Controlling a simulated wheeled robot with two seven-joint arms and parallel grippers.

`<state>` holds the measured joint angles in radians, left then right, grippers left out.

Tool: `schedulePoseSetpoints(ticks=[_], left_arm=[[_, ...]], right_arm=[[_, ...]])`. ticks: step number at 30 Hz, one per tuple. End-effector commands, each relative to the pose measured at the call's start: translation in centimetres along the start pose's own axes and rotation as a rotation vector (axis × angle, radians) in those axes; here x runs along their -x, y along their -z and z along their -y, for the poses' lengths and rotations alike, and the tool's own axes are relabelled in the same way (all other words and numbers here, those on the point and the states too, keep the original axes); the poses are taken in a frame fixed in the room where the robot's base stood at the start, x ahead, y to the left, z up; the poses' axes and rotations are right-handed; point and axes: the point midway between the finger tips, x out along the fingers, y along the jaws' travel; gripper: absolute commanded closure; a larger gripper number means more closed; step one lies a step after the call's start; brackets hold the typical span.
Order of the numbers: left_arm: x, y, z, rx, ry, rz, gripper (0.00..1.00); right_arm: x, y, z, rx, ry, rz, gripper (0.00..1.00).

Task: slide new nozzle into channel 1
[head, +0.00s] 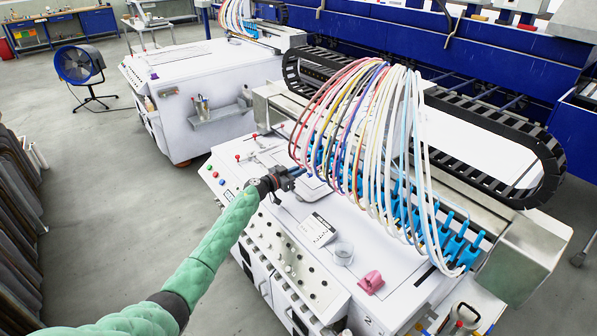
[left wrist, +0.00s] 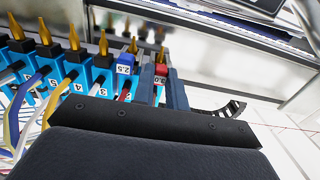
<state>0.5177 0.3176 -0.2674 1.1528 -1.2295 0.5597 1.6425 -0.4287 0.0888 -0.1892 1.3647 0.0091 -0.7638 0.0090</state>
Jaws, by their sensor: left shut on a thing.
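My left gripper (left wrist: 162,88) is shut on a nozzle with a red block labelled 3.0 (left wrist: 161,70) and a brass tip. Further left are light blue holders (left wrist: 75,74) with low-number labels and brass tips. The channel 1 label is not readable, and I cannot tell whether the held nozzle is seated. My right gripper is not in view.
Many coloured hoses (head: 350,110) arch over the row close to the gripper. A black cable chain (head: 490,180) runs behind.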

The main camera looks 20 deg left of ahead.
Motion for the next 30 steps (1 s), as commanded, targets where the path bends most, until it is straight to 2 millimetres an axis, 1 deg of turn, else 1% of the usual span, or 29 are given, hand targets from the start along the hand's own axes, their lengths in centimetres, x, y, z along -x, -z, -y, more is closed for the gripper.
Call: schedulePoseSetpoints(ticks=[26, 27, 29, 30], left_arm=[[0.01, -0.37, 0.02, 0.0, 0.0, 0.0, 1.0], [0.01, -0.37, 0.02, 0.0, 0.0, 0.0, 0.8], [0.01, -0.37, 0.02, 0.0, 0.0, 0.0, 0.69], [0.01, -0.36, 0.02, 0.0, 0.0, 0.0, 0.61]], right_arm=[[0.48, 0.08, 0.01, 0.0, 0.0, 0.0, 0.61], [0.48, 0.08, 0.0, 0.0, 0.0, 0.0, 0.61], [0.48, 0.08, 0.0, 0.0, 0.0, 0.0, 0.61], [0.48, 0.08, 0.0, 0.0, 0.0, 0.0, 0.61]])
